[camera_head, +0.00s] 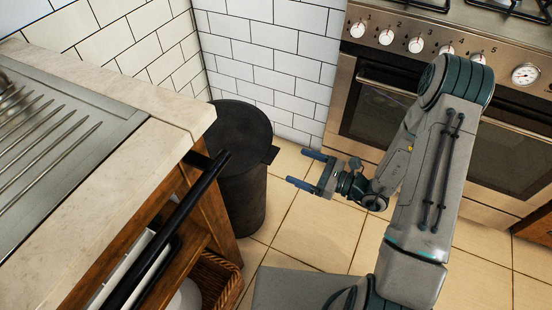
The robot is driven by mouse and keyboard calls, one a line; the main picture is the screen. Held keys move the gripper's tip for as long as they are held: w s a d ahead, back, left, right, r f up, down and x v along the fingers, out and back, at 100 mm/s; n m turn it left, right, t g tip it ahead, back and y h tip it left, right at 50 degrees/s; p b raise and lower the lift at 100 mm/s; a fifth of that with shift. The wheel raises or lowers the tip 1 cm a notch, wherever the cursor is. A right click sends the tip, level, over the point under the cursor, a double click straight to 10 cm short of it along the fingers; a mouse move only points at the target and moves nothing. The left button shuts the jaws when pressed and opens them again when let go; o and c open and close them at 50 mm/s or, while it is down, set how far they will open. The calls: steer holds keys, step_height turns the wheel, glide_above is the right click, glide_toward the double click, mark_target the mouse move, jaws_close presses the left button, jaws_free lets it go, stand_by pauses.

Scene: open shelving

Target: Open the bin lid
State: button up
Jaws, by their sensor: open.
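The bin (247,195) is a dark, round, upright can in the corner beside the counter. Its dark, flat lid (241,128) is shut and has a small tab (271,155) at its right front edge. The left part of the bin is hidden by the counter. My gripper (302,168) is open and empty, its two blue-tipped fingers pointing left toward the bin. In the picture it is just right of the tab, with a gap between them.
A stone-topped counter (146,150) with a black rail (165,235) stands at the left. A wicker basket (218,277) is on its lower shelf. A steel oven (375,100) stands behind my arm. White tiled walls back the bin. Tiled floor (315,235) is clear below the gripper.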

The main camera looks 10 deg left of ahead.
steer(key=b+x, duration=0.1)
steer(key=x, duration=0.7)
steer(key=shift+a, duration=0.15)
